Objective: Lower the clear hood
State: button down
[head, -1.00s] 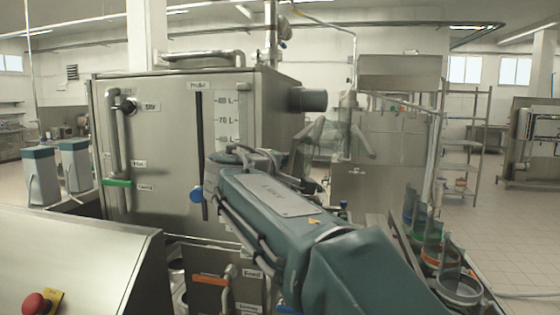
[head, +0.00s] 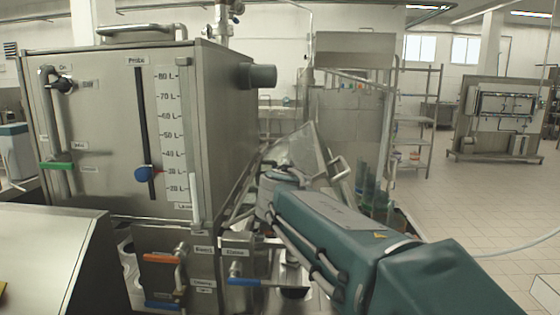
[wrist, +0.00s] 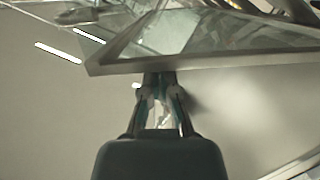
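The clear hood (head: 304,148) shows in the head view as a tilted, metal-framed see-through panel, right of the big steel tank and beyond my arm. In the wrist view the hood (wrist: 200,34) spans the top, with its metal frame edge crossing above the gripper. My gripper (wrist: 160,82) points at this edge, its fingers drawn together at the tips. The tips reach the frame edge or lie just under it; whether they touch or pinch anything is unclear. In the head view my arm hides the gripper.
The steel tank (head: 110,130) with a litre scale stands close on the left. Valves with orange and blue handles (head: 245,282) sit low before my arm. A bar handle (head: 340,170) is by the hood. Open tiled floor (head: 490,200) lies at right.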

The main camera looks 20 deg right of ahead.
jog(key=d+f+m, duration=0.1)
jog(key=d+f, duration=0.1)
jog(key=f, duration=0.3)
jog(key=s+d+f+m+y, duration=0.1)
jog(key=d+f, duration=0.1)
jog(key=f, duration=0.4)
jog(key=shift+s+d+m, duration=0.25)
jog(key=shift+m, duration=0.05)
jog(key=shift+a+f, duration=0.1)
jog(key=shift+f, duration=0.05)
